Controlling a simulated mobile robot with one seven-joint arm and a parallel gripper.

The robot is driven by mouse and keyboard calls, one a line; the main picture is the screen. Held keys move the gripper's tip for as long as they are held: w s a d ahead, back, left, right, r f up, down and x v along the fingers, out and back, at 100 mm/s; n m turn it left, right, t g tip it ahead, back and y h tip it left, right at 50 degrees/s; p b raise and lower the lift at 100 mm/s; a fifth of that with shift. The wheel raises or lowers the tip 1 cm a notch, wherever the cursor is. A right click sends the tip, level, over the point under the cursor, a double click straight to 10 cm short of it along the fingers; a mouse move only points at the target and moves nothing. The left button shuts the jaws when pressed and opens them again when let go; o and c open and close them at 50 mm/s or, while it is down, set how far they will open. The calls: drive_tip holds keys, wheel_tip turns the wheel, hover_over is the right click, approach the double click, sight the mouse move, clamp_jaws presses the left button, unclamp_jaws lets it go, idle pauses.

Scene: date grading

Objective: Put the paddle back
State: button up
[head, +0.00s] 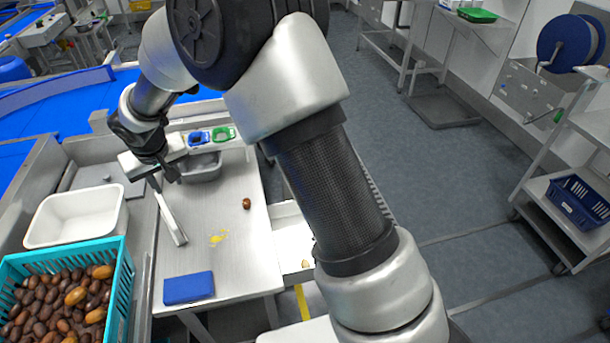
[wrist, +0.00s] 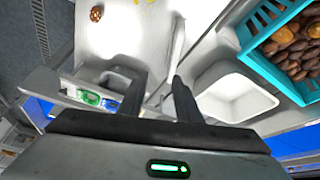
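A long pale strip, which looks like the paddle (head: 172,217), slants down over the left side of the steel worktop (head: 232,262). Its upper end is close to my gripper (head: 163,178) in the head view. In the wrist view the paddle (wrist: 177,45) runs away from beside the right fingertip. My gripper (wrist: 160,82) has its two fingers apart, with a gap between them. The paddle's near end is partly hidden by the right finger, and I cannot tell whether it touches it.
A white tray (head: 42,232) and a teal crate (head: 122,262) of dates stand left. A blue pad (head: 188,288), a lone date (head: 246,203) and a yellow smear are on the worktop. A grey bin (head: 205,172) and blue and green frames (head: 223,133) sit behind.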

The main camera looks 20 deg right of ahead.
drive_tip(key=s+d+r+m+h, duration=0.1)
drive_tip(key=s+d+r, duration=0.2)
drive_tip(key=d+r, duration=0.25)
drive_tip(key=s+d+r+t, duration=0.1)
drive_tip(key=s+d+r, duration=0.2)
drive_tip(key=d+r, duration=0.3)
drive_tip(key=s+d+r+m+h, duration=0.1)
drive_tip(key=s+d+r, duration=0.2)
drive_tip(key=d+r, duration=0.35)
drive_tip(key=s+d+m, duration=0.1)
drive_tip(key=s+d, duration=0.5)
drive_tip(key=s, duration=0.3)
drive_tip(key=s+d+r, duration=0.1)
drive_tip(key=s+d, duration=0.4)
drive_tip(key=s, duration=0.5)
drive_tip(key=shift+s+d+r+m+y, duration=0.15)
drive_tip(key=shift+s+d+m+y, duration=0.1)
drive_tip(key=shift+d+m+y, duration=0.15)
